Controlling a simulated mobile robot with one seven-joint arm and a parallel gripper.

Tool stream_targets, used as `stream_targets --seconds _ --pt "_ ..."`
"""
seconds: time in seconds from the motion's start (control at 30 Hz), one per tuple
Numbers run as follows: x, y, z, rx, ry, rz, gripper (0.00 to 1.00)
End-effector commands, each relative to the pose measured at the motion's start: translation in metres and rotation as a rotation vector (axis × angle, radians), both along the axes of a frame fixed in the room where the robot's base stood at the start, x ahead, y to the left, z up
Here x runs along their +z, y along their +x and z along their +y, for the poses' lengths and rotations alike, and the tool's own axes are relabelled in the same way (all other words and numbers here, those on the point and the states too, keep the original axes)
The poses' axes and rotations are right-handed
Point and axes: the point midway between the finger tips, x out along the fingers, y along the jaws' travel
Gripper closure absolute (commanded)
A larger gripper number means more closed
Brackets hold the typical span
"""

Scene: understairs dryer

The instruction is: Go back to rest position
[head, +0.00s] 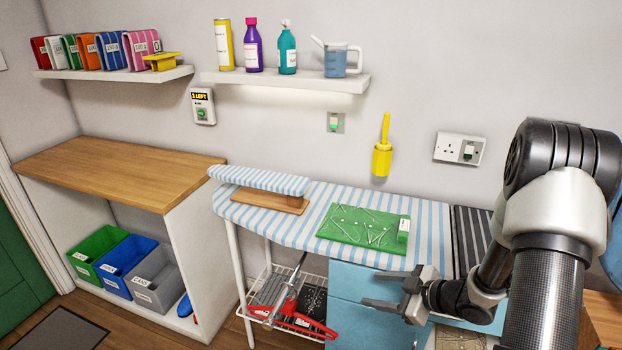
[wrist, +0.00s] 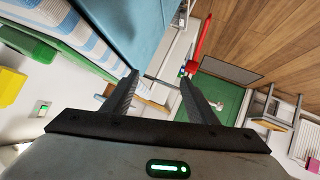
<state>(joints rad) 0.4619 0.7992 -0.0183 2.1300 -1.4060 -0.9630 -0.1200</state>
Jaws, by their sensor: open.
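My gripper (head: 389,289) is at the lower middle right of the head view, in front of the blue drawer unit (head: 350,281) under the ironing board. Its two dark fingers point left and are apart, with nothing between them. In the wrist view my gripper (wrist: 158,85) also shows open and empty. My arm comes in from the right side of the head view and is bent at the elbow.
The striped ironing board (head: 433,228) carries a green mat (head: 345,232) beside my gripper. A wire rack (head: 262,318) with red-handled items hangs below. A wooden counter (head: 120,168) and shelf (head: 300,79) line the wall. Open floor shows at lower left.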

Motion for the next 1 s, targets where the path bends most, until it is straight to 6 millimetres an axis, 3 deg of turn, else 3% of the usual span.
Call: stream_targets --seconds 0.03,0.1,0.27,0.37,0.5,0.6,0.7,1.0 --pt "0.025 0.018 -0.011 -0.062 -0.078 -0.017 0.47" --pt "0.056 0.034 -0.030 -0.169 -0.177 -0.020 0.47" --pt "0.139 0.042 -0.066 -0.452 -0.320 -0.007 0.47" --pt "0.189 0.023 -0.079 -0.628 -0.349 0.024 0.47" --pt "0.245 -0.028 -0.078 -0.846 -0.311 0.104 0.47" --pt "0.268 -0.075 -0.066 -0.960 -0.245 0.189 0.47" --pt "0.279 -0.117 -0.048 -1.026 -0.176 0.277 0.47" --pt "0.286 -0.212 0.007 -1.063 -0.009 0.498 0.47"
